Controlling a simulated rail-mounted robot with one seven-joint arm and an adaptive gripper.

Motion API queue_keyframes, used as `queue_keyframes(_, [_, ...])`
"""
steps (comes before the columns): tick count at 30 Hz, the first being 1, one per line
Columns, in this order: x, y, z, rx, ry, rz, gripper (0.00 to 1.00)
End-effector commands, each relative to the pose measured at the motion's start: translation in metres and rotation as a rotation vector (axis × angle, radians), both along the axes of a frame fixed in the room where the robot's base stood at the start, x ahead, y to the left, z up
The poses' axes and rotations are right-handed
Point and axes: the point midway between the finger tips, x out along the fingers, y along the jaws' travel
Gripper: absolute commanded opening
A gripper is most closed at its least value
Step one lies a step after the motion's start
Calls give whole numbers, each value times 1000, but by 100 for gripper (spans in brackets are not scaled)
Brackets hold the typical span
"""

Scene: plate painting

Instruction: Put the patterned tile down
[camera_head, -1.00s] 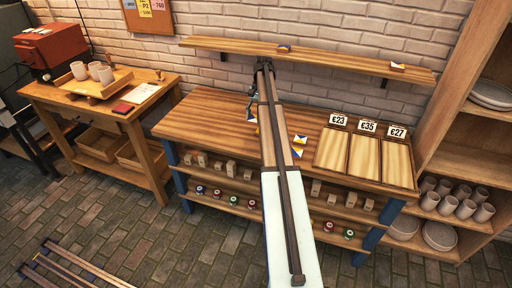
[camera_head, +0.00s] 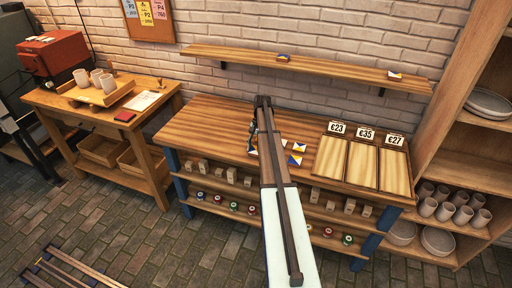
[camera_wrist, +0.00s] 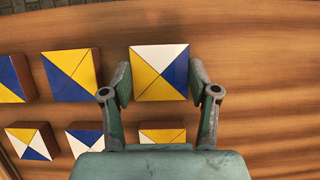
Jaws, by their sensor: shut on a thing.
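A patterned tile (camera_wrist: 162,72) with white, yellow and blue triangles sits between the two fingers of my gripper (camera_wrist: 160,84) in the wrist view. The gripper is shut on it, over a wooden surface (camera_wrist: 265,75). I cannot tell whether the tile touches the surface. Other patterned tiles lie beside it: one to its left (camera_wrist: 72,75), one at the far left (camera_wrist: 14,77), and more in a second row (camera_wrist: 32,140). In the head view my arm hides most of the gripper and the held tile above the workbench (camera_head: 205,125); two tiles (camera_head: 295,160) (camera_head: 300,147) show to its right.
Two tiles (camera_head: 283,57) (camera_head: 394,75) stand on the wall shelf (camera_head: 340,75). Priced wooden trays (camera_head: 362,160) fill the bench's right end. The bench's left part is clear. A side table (camera_head: 70,100) with cups stands left, a shelf unit (camera_head: 450,140) right.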

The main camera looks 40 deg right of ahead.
Motion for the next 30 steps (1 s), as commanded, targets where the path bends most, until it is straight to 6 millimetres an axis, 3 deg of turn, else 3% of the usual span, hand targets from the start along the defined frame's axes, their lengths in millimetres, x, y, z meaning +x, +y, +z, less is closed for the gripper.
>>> queue_keyframes(10, [0, 0, -3, -1, -1, 0, 15])
queue_keyframes(11, [0, 0, -4, -1, -1, 0, 63])
queue_keyframes(12, [0, 0, -3, -1, -1, 0, 77])
queue_keyframes(13, [0, 0, -3, -1, -1, 0, 85])
queue_keyframes(23, [0, 0, -2, -1, -1, 0, 85])
queue_keyframes(30, [5, -7, 14, -2, -3, -1, 85])
